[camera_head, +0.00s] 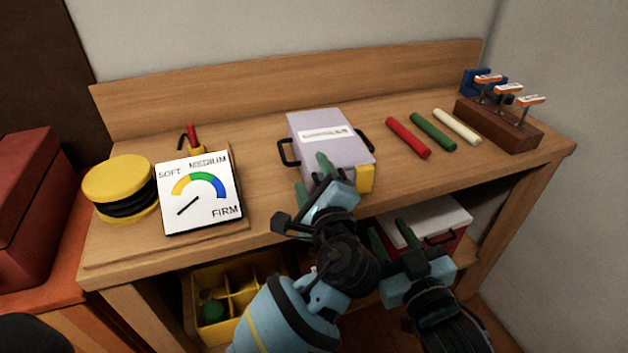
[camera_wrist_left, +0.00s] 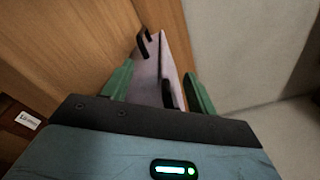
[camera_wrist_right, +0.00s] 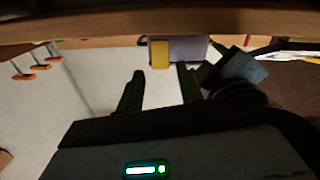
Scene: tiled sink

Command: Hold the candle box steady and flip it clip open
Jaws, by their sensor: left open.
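The candle box (camera_head: 345,145) is pale lilac with a white label on its lid and a black handle on each side. It stands on the wooden bench. Its yellow clip (camera_head: 366,178) hangs at the front right corner and looks shut. My left gripper (camera_head: 314,178) is open at the box's front left and hides part of its front. In the left wrist view the box (camera_wrist_left: 168,75) shows between the parted fingers; I cannot tell whether they touch it. My right gripper (camera_head: 392,237) is open and empty, in front of the bench edge. The clip also shows in the right wrist view (camera_wrist_right: 159,54), beyond its fingers.
Red, green and cream candles (camera_head: 432,131) lie right of the box, beside a wooden block (camera_head: 498,126) holding stamps. A white-lidded red box (camera_head: 440,215) and yellow crate (camera_head: 190,310) sit below.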

